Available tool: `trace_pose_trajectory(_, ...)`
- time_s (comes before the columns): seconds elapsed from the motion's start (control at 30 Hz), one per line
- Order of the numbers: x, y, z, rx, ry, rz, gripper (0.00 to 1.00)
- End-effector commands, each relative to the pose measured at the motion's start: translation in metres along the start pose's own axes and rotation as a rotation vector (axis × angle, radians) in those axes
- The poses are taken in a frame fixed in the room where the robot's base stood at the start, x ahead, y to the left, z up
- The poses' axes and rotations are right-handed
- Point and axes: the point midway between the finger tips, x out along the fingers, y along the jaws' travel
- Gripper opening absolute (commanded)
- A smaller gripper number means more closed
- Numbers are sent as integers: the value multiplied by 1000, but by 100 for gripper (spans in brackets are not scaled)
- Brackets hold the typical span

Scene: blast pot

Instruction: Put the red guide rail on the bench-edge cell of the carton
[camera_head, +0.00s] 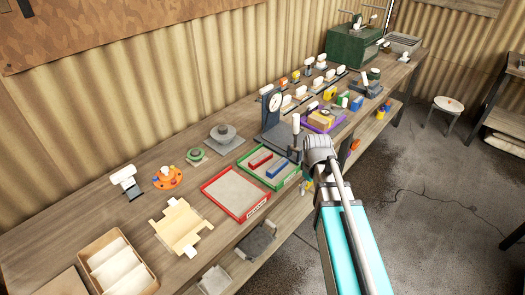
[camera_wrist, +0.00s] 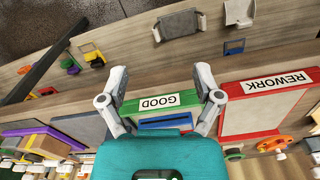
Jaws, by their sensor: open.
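The red guide rail (camera_head: 260,160) lies in the green-rimmed tray (camera_head: 243,161) on the bench, beside a blue rail (camera_head: 277,169). The carton (camera_head: 92,249), brown with pale partitioned cells, stands at the lower left of the head view, and its cells look empty. My gripper (camera_wrist: 158,76) is open and empty above the green tray. In the wrist view its fingers straddle the tray's GOOD label (camera_wrist: 159,101), with the blue rail (camera_wrist: 165,121) between them. The red rail is not visible there, with my gripper body covering part of the tray.
A red-rimmed tray (camera_head: 208,193) labelled REWORK sits beside the green one. A dial scale (camera_head: 270,107) stands behind the green tray. The bench's right half is crowded.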

Motion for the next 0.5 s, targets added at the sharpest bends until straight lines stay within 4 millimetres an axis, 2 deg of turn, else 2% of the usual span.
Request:
trace_pose_trajectory(0.03,-21,3,-16,-65,1,1,83)
trace_pose_trajectory(0.1,-35,4,-30,-164,3,2,83)
trace_pose_trajectory(0.17,-36,4,-48,-277,2,1,83)
trace_pose_trajectory(0.5,-75,-5,-138,-898,0,-2,83)
